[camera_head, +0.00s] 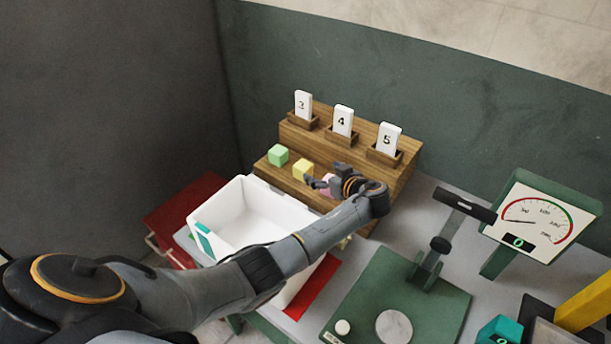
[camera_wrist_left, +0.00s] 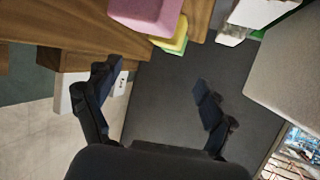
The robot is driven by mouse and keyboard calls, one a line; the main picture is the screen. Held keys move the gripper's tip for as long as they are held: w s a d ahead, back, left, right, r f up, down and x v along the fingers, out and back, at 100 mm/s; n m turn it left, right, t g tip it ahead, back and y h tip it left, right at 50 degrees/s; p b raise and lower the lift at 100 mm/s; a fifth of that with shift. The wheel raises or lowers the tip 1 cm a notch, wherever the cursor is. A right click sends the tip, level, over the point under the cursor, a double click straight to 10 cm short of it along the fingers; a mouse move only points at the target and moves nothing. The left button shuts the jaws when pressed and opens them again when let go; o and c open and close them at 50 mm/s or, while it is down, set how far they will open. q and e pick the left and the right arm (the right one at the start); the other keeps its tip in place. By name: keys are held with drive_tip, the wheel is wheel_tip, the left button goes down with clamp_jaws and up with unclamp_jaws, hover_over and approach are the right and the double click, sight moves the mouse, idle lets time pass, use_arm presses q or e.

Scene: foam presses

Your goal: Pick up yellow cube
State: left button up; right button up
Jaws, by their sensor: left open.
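The yellow cube (camera_head: 302,169) sits on the lower step of a wooden stand, between the green cube (camera_head: 278,155) and the pink cube (camera_head: 327,185), which my left gripper partly covers. In the left wrist view, the yellow cube (camera_wrist_left: 176,38) shows beside and partly behind the pink cube (camera_wrist_left: 146,13), near the top edge. My left gripper (camera_head: 322,182) is by the pink cube, to the right of the yellow one. Its fingers (camera_wrist_left: 156,78) are apart with nothing between them. My right gripper is not in view.
The wooden stand (camera_head: 353,153) carries cards 3, 4 and 5 on its upper step. A white bin (camera_head: 228,187) stands in front of it at left. A green press (camera_head: 370,294) and a dial gauge (camera_head: 540,218) stand at right.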

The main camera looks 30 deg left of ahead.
sight(306, 167)
use_arm(q)
drive_tip(key=b+x, duration=0.1)
drive_tip(key=x, duration=0.2)
drive_tip(key=shift+w+a+f, duration=0.1)
drive_tip(key=shift+f, duration=0.1)
drive_tip(key=shift+w+a, duration=0.15)
drive_tip(key=shift+a+f, duration=0.2)
drive_tip(key=shift+a, duration=0.15)
drive_tip(key=x, duration=0.1)
drive_tip(key=b+x, duration=0.2)
drive_tip(key=x, duration=0.1)
drive_tip(key=shift+s+f, duration=0.3)
drive_tip(key=shift+w+a+f, duration=0.1)
drive_tip(key=shift+w+a, duration=0.05)
drive_tip(key=shift+a, duration=0.05)
drive_tip(key=shift+c, duration=0.2)
drive_tip(key=c, duration=1.1)
drive_tip(key=shift+o, duration=0.2)
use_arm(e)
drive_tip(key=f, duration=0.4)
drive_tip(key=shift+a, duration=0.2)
